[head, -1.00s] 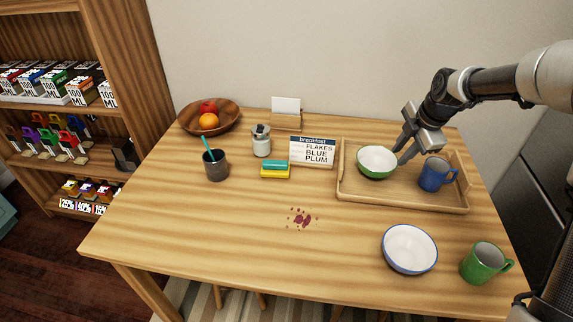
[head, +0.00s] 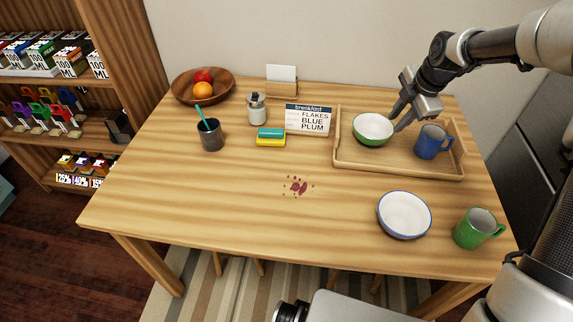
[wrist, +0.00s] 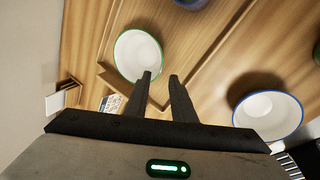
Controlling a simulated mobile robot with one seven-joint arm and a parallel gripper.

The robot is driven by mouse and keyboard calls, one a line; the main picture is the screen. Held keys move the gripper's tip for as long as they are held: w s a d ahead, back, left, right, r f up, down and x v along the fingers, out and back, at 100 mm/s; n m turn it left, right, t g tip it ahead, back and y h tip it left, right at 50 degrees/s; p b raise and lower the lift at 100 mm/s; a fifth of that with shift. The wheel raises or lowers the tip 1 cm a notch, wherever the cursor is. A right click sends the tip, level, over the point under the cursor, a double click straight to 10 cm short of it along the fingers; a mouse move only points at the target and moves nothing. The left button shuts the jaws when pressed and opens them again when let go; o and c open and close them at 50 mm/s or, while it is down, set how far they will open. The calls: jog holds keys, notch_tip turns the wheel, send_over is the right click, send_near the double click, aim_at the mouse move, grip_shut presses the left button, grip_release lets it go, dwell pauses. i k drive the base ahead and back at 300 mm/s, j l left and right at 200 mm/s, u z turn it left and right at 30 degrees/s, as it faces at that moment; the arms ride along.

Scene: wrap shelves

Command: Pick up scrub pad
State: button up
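The scrub pad (head: 270,137), teal on top and yellow below, lies on the table left of the breakfast sign in the head view. I cannot make it out in the wrist view. My gripper (head: 399,123) is over the wooden tray, close to the green-rimmed bowl (head: 373,128), well to the right of the pad. In the wrist view my gripper (wrist: 161,76) has its two fingers apart with nothing between them, and the green-rimmed bowl (wrist: 138,54) shows just beyond the left fingertip. Whether the finger touches the bowl, I cannot tell.
The tray (head: 400,170) also holds a blue mug (head: 432,142). Near the pad stand a dark cup (head: 209,137), a jar (head: 257,110) and the breakfast sign (head: 308,119). A blue-rimmed bowl (head: 404,215) and green mug (head: 478,229) stand front right. A red spill (head: 298,186) marks the otherwise clear middle.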

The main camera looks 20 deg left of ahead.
aim_at(266, 137)
jog(key=k+j+u, duration=0.2)
jog(key=j, duration=0.6)
jog(key=j+u, duration=0.2)
jog(key=j, duration=0.55)
